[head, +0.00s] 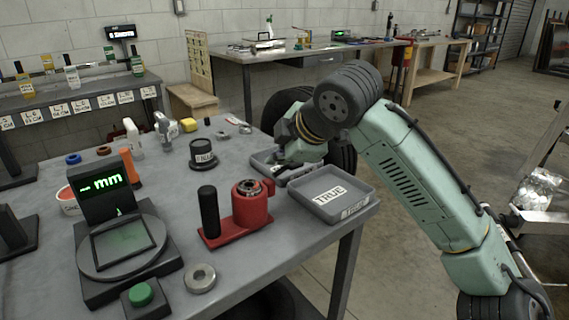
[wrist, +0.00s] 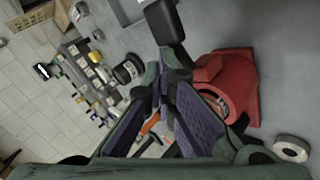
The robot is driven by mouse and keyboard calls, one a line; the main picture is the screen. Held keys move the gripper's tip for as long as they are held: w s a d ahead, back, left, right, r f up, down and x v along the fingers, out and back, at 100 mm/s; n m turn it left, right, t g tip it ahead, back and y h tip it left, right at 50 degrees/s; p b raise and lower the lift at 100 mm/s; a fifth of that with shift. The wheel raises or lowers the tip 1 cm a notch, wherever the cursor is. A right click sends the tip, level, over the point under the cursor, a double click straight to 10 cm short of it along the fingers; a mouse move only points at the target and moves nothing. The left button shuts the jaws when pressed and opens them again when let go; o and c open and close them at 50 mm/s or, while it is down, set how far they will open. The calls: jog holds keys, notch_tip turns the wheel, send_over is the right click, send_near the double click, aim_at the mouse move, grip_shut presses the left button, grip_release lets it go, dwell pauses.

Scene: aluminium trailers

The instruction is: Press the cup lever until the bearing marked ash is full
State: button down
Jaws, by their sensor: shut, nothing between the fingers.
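A red fixture (head: 250,207) stands on the grey table with a round metal-and-red part on its top and a red side piece. A black upright handle (head: 209,212) rises from its base plate on the left. The fixture also shows in the wrist view (wrist: 240,72), right of my fingers. My gripper (head: 284,152) is above the small grey tray behind the fixture, apart from the handle. In the wrist view its purple-padded fingers (wrist: 163,74) meet at the tips, shut and empty. A metal ring (head: 201,278) lies in front of the fixture. No ash mark is readable.
A grey tray labelled TRUE (head: 356,207) sits at the table's right edge, beside the small grey tray (head: 264,168). A black labelled cup (head: 203,160) stands behind. A gauge with a green display (head: 103,186) and a green button (head: 141,294) occupy the front left.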

jog(key=shift+d+f, duration=0.1)
jog(key=shift+f, duration=0.5)
dwell(0.7)
jog(key=shift+r, duration=0.15)
jog(key=shift+s+a+r+p, duration=0.1)
jog(key=shift+a+r+p, duration=0.1)
jog(key=shift+r+p, duration=0.35)
jog(key=shift+s+a+r+p, duration=0.15)
jog(key=shift+r+p, duration=0.2)
jog(key=shift+r, duration=0.4)
jog(key=shift+w, duration=0.1)
jog(key=r+p, duration=0.2)
jog(key=r, duration=0.1)
jog(key=a+r+p, duration=0.1)
jog(key=p, duration=0.1)
jog(key=shift+s+r, duration=0.4)
jog(key=shift+a, duration=0.15)
